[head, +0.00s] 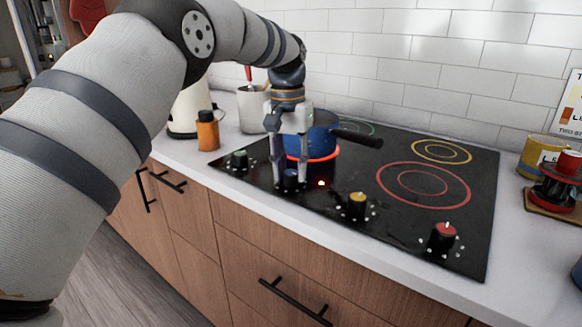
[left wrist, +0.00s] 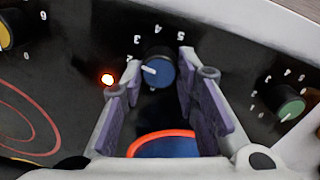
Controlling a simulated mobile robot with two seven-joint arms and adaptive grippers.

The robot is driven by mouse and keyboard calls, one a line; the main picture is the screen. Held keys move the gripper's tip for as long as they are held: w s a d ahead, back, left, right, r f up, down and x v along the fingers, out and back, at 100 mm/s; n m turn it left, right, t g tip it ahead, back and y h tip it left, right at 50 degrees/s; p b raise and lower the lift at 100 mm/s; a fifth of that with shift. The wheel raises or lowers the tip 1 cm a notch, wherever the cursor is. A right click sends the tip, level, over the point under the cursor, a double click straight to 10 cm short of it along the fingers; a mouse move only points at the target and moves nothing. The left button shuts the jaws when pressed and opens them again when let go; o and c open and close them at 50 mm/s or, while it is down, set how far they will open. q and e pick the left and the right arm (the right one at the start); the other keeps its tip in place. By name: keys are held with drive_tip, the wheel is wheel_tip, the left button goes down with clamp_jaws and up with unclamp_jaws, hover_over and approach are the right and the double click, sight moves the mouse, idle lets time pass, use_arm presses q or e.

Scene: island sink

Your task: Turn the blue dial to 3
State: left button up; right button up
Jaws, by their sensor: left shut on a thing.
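The blue dial (head: 290,178) is on the front strip of the black cooktop (head: 400,220), in front of the blue pot (head: 312,138). My left gripper (head: 290,184) points down over it with one finger on each side, shut on it. In the left wrist view the blue dial (left wrist: 159,72) shows between the two purple-padded fingers. Its white pointer mark faces the left side of the dial, near the small white numbers; 3, 4 and 5 can be made out around it. A small orange-red light glows beside the dial. My right gripper is not in view.
A green dial (head: 239,159) is left of the blue one; a yellow dial (head: 357,205) and a red dial (head: 442,236) are to the right. The ring under the pot glows red. The pot's dark handle (head: 358,137) sticks out right. An orange bottle (head: 208,131) stands left.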

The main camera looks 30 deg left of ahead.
sight(290, 171)
use_arm(q)
drive_tip(key=shift+m, duration=1.8)
clamp_jaws()
drive_tip(key=o, duration=1.2)
unclamp_jaws()
drive_tip(key=shift+c, duration=0.2)
wheel_tip(290, 171, up, 8)
drive_tip(key=shift+a+f, duration=0.1)
drive_tip(key=shift+f, duration=0.15)
